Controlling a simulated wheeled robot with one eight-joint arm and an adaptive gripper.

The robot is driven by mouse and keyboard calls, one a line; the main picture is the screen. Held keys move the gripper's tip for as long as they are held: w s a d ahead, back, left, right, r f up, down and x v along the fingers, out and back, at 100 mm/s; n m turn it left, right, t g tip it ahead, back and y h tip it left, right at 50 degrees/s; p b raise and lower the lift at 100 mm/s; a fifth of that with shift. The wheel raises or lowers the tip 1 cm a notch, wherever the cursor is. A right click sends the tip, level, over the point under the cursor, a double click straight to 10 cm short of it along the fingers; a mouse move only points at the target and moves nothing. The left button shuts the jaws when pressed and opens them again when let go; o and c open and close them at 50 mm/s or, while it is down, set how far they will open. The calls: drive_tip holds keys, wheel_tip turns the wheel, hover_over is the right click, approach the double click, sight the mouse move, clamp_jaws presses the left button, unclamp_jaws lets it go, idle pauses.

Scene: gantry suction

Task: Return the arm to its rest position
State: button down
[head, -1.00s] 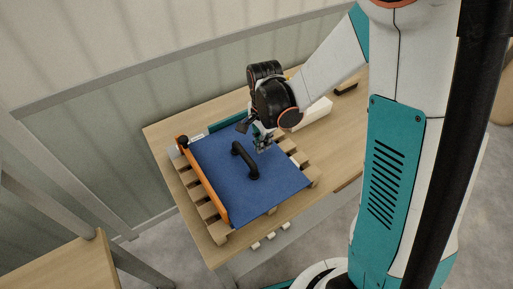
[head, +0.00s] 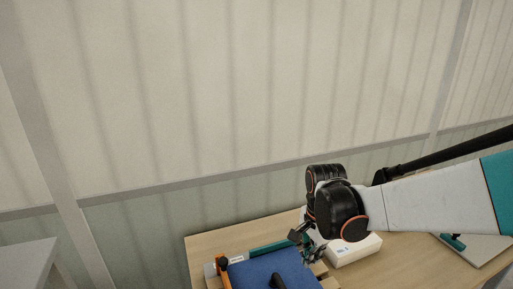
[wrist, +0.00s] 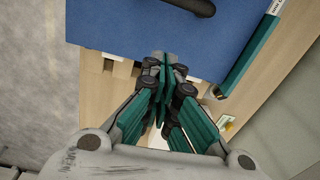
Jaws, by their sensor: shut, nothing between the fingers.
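My gripper (head: 312,248) is above the back right part of the blue panel (head: 262,270) in the head view. It is shut and empty. In the wrist view the closed teal and grey fingers (wrist: 165,62) point toward the edge of the blue panel (wrist: 130,25). A black handle (head: 278,282) stands on the panel, cut off by the bottom of the head view; part of it also shows at the top of the wrist view (wrist: 190,5). I cannot tell the exact height of the fingers over the panel.
The panel lies on a wooden table (head: 215,243). An orange bar (head: 223,274) and a teal strip (head: 284,246) edge it. A white box (head: 355,250) stands right of my gripper. A grey plate with a teal-handled item (head: 482,250) lies at far right. A plain wall rises behind.

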drive_tip(key=s+d+n+t+b, duration=0.3)
drive_tip(key=s+n+t+b, duration=0.3)
drive_tip(key=s+n+b, duration=0.3)
drive_tip(key=shift+s+d+r+n+t, duration=0.15)
drive_tip(key=shift+s+r+n+t, duration=0.25)
drive_tip(key=shift+s+n, duration=2.05)
drive_tip(key=shift+s+m, duration=0.2)
drive_tip(key=shift+m, duration=0.05)
